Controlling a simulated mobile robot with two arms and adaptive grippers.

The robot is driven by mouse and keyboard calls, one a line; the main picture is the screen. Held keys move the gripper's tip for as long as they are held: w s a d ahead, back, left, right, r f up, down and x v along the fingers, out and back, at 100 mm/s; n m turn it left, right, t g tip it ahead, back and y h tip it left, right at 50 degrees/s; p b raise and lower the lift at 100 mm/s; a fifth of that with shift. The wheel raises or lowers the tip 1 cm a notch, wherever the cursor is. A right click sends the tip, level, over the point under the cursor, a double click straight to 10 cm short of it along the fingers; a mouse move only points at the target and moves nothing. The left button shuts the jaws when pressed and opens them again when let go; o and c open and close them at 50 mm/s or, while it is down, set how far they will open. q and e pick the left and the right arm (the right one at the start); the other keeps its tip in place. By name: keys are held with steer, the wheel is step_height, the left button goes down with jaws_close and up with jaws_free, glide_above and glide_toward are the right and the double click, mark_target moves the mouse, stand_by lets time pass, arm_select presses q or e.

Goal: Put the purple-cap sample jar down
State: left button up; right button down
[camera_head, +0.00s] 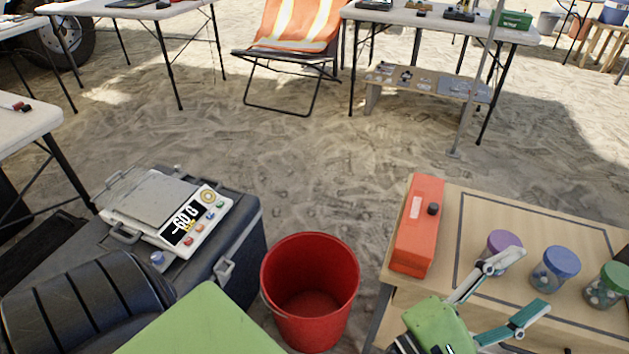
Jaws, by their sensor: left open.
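The purple-cap sample jar (497,240) stands on the wooden table (454,200) at the lower right, inside a dark outlined area. Its lower part is largely hidden behind a finger of my left gripper. My left gripper (528,284), with a green body, is open, its two fingers spread wide. One fingertip overlaps the purple-cap jar in the picture; whether it touches cannot be told. My right gripper is not in view.
A blue-cap jar (556,266) and a green-cap jar (608,288) stand to the right of the purple-cap jar. An orange case (417,232) lies at the table's left edge. A red bucket (310,285) and a scale (170,212) on a grey cooler (240,240) are further left.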

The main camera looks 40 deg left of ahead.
arm_select(q)
steer(key=s+a+f+m+g, duration=0.1)
steer(key=s+f+m+g, duration=0.35)
steer(key=f+m, duration=0.45)
steer(key=s+a+f+m+g, duration=0.25)
steer(key=f+m+g, duration=0.4)
steer(key=m, duration=0.45)
steer(key=s+a+f+m+g+y, duration=0.2)
steer(key=s+a+f+y, duration=0.2)
steer(key=a, duration=0.6)
steer(key=s+a+f+m+g+y, duration=0.1)
steer(key=s+a+f+y, duration=0.4)
steer(key=a, duration=0.5)
step_height(320, 180, down, 3)
steer(key=shift+s+a+r+m+g, duration=0.15)
steer(key=shift+s+m+g, duration=0.25)
steer(key=shift+s+g, duration=0.65)
